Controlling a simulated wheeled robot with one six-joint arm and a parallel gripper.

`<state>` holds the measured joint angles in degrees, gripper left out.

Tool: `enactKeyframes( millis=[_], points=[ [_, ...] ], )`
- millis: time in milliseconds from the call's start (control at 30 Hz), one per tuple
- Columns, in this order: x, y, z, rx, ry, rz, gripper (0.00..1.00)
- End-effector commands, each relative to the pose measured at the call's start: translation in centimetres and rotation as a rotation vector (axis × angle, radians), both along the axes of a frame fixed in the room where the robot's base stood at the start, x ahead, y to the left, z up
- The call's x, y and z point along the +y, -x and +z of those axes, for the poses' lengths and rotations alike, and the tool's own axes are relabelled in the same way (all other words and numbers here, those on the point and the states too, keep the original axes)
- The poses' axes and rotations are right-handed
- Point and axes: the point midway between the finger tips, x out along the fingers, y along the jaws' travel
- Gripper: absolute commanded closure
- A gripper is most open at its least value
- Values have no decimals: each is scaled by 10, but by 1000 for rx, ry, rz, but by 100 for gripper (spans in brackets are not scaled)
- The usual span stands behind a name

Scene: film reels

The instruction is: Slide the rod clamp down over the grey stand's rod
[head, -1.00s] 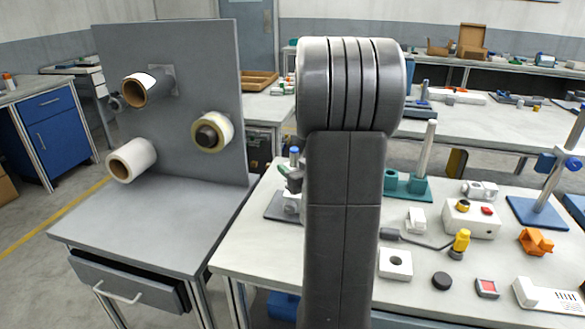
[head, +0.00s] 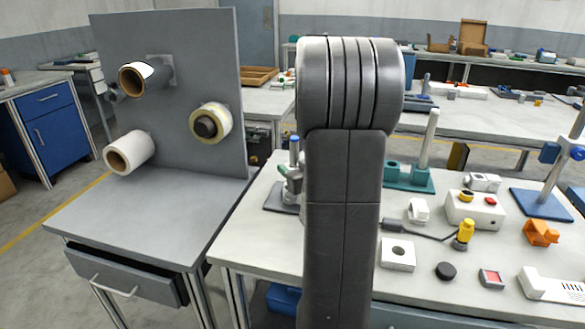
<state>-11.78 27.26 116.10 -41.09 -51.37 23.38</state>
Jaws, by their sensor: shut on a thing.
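A grey stand base (head: 280,198) lies on the white bench, just left of my arm. Above it stands an upright part with a blue top (head: 294,146), and a grey-green piece (head: 290,173) sits lower on it. My arm cuts off their right side, so I cannot tell whether one of these is the rod clamp or the stand's rod. My gripper is hidden behind my own arm, as is whatever it holds.
A teal stand (head: 424,178) with a pale rod and a blue stand (head: 540,205) with a blue clamp stand to the right. A control box (head: 474,214), an orange part (head: 541,233) and small items crowd the bench. A grey panel with film reels (head: 130,153) stands left.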

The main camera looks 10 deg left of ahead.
Motion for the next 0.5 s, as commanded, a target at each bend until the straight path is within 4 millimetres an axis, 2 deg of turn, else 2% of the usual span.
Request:
enactKeyframes(
  millis=[233, 500],
  points=[
    [0, 0, -15, -1, -1, 0, 87],
    [0, 0, -17, 1, 1, 0, 87]
  ],
)
